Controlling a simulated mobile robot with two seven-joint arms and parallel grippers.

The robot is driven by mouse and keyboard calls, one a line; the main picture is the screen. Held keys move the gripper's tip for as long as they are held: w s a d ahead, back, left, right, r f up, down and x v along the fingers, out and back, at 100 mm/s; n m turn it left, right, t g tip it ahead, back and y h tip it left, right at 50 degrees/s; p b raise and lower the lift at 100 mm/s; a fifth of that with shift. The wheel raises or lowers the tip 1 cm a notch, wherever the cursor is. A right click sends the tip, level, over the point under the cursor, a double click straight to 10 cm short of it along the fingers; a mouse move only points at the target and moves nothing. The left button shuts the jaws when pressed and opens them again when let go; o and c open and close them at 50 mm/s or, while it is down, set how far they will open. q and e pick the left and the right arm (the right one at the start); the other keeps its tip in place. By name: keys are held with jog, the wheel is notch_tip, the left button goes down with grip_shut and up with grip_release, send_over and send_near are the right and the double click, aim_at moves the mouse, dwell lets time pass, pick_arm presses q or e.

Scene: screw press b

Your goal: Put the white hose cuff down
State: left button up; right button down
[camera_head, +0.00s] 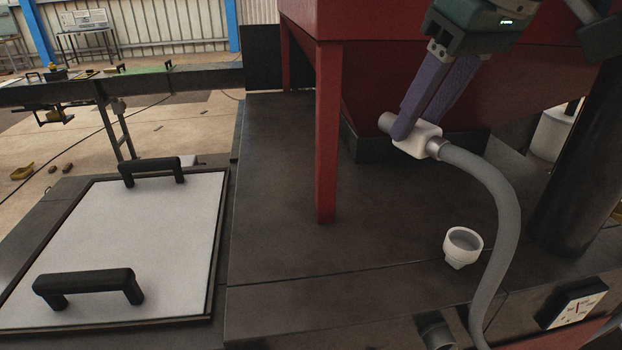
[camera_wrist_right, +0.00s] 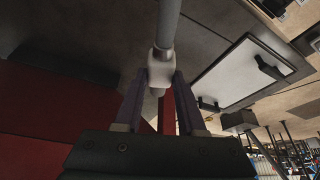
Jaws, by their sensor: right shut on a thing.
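The white hose cuff (camera_head: 414,142) is on the end of a grey hose (camera_head: 501,204), with a grey metal nozzle at its far end. My right gripper (camera_head: 408,130), with purple fingers, is shut on the cuff and appears to hold it above the dark bench top (camera_head: 290,190). In the right wrist view the cuff (camera_wrist_right: 160,74) sits between the two fingers, with the hose (camera_wrist_right: 167,25) running away from it. The hose curves down to the front edge in the head view. My left gripper is not in view.
A small white cup-shaped holder (camera_head: 463,247) stands on the bench right of centre. A red leg (camera_head: 327,140) and red hopper (camera_head: 420,85) stand close behind and left of the cuff. A white panel with black handles (camera_head: 120,240) lies left. A dark column (camera_head: 577,180) stands right. The bench middle is clear.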

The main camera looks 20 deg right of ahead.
jog(key=shift+w+r, duration=0.15)
jog(key=shift+r, duration=0.15)
notch_tip(320, 180, down, 15)
jog(key=shift+f+p, duration=0.15)
jog(key=shift+p, duration=0.45)
notch_tip(320, 180, down, 4)
jog(key=shift+f, duration=0.15)
jog(key=shift+f, duration=0.2)
jog(key=c, duration=0.5)
grip_release()
jog(key=shift+r, duration=0.1)
